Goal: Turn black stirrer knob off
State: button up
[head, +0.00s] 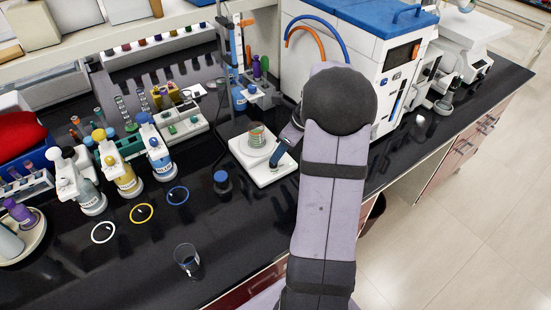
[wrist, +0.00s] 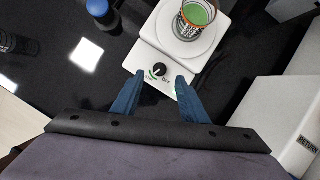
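The white stirrer (head: 262,158) stands on the black bench, just left of my arm in the head view. In the wrist view the stirrer (wrist: 182,49) is at top centre. Its black knob (wrist: 159,70) sits on the front panel, with small marks around it. A glass beaker with green liquid (wrist: 197,17) stands on the stirrer plate; it also shows in the head view (head: 256,136). My gripper (wrist: 159,78) has two blue fingers spread apart on either side of the knob, with a gap to it. In the head view my arm hides part of the gripper.
A blue-capped bottle (head: 222,183) stands left of the stirrer. An empty glass beaker (head: 187,259) is near the front edge. Dispenser bottles (head: 124,174) stand further left. A large white machine with a blue top (head: 357,62) is behind my arm.

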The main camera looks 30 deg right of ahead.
jog(key=shift+p+x, duration=0.6)
jog(key=shift+x, duration=2.4)
grip_shut()
